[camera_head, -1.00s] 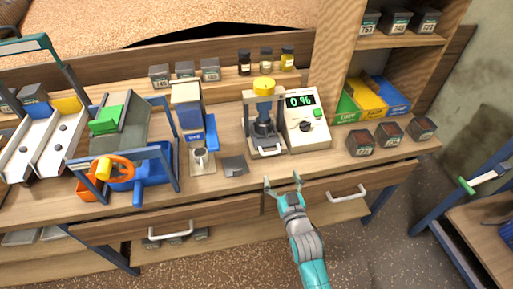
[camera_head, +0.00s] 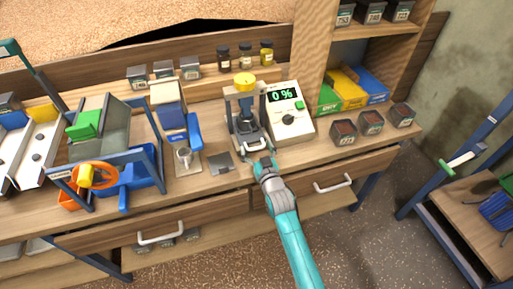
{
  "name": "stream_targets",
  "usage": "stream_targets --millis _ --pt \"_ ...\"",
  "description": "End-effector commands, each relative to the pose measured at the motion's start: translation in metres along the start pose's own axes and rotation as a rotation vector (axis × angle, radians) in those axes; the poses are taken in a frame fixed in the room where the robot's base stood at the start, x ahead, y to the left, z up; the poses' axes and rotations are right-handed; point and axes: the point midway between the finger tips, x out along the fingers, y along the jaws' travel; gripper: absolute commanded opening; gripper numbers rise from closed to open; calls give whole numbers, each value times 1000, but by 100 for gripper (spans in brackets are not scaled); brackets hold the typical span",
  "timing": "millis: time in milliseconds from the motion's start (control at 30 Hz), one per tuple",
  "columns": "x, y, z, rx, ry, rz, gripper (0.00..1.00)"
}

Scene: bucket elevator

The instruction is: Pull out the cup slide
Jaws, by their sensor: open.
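The small press (camera_head: 246,106) with a yellow knob on top stands on the bench. At its foot is the cup slide (camera_head: 250,138), a dark tray-like part with a light handle at the front. The slide appears to sit inside the press frame. My gripper (camera_head: 260,158) is open, just in front of and slightly right of the slide's handle. It looks empty. I cannot tell whether a finger touches the handle.
A meter (camera_head: 289,112) reading "0 %" stands right of the press. Dark sample boxes (camera_head: 343,132) stand to the right. Drawers with handles (camera_head: 333,184) lie below the bench edge.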

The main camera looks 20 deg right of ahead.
Motion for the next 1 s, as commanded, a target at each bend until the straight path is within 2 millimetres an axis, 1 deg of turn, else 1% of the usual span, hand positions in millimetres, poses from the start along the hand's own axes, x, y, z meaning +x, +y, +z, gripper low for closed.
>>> stream_targets --millis 200,233,267,300,367,400,467,500,533,633,733,1000 --pt "0 0 0 0 -1 0 87" --pt "0 0 0 0 -1 0 85" --pt "0 0 0 0 -1 0 77" --pt "0 0 0 0 -1 0 67" --pt "0 0 0 0 -1 0 52" --pt "0 0 0 0 -1 0 42" --pt "0 0 0 0 -1 1 27" --pt "0 0 0 0 -1 1 17" --pt "0 0 0 0 -1 1 15" --pt "-2 1 1 0 -1 1 15" --pt "-13 1 2 0 -3 1 15" --pt "-65 1 3 -1 -4 2 15"
